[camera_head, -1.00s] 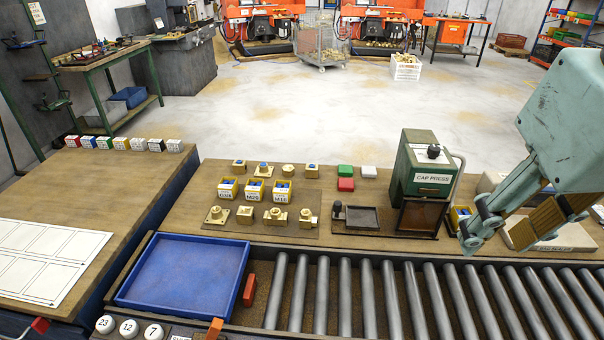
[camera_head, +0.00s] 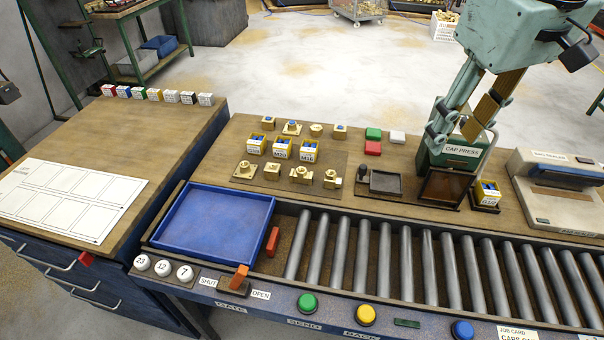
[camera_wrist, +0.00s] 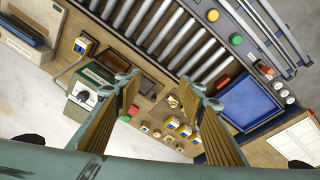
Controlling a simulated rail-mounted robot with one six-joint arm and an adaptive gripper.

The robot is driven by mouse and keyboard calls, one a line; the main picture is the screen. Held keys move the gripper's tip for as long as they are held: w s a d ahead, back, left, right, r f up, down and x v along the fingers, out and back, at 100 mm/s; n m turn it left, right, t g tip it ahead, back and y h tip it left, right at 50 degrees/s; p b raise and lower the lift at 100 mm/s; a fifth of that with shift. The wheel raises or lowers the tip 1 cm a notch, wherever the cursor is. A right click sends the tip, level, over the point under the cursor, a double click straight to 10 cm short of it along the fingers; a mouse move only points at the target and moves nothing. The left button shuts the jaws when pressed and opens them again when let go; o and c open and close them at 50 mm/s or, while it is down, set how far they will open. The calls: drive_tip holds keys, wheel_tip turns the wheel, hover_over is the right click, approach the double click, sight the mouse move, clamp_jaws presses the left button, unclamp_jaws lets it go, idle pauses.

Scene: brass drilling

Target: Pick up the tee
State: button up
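The tee (camera_head: 301,174) appears to be the brass fitting with side branches in the front row of a brown mat on the bench, in the head view. A brass flanged fitting and a small brass block lie to its left, and another brass fitting to its right. My gripper (camera_head: 460,135) is up and to the right of the tee, in front of the cap press in the picture. In the wrist view my gripper (camera_wrist: 163,82) has its fingers wide apart with nothing between them. Brass fittings show beyond the fingers there, partly hidden by one finger; I cannot tell which is the tee.
Yellow bins (camera_head: 282,149) stand behind the tee. The roller conveyor (camera_head: 400,255) and blue tray (camera_head: 213,222) lie in front.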

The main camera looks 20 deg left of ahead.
drive_tip(key=w+a+f+n+p, duration=0.2)
drive_tip(key=w+a+f+n, duration=0.1)
drive_tip(key=w+a, duration=0.55)
drive_tip(key=n+g+p, duration=0.2)
drive_tip(key=n+p, duration=0.3)
drive_tip(key=n, duration=0.4)
hover_over(302, 170)
wheel_tip(302, 170, down, 21)
drive_tip(key=shift+w+f, duration=0.1)
drive_tip(key=shift+f, duration=0.15)
drive_tip(key=shift+f, duration=0.15)
drive_tip(key=shift+f, duration=4.15)
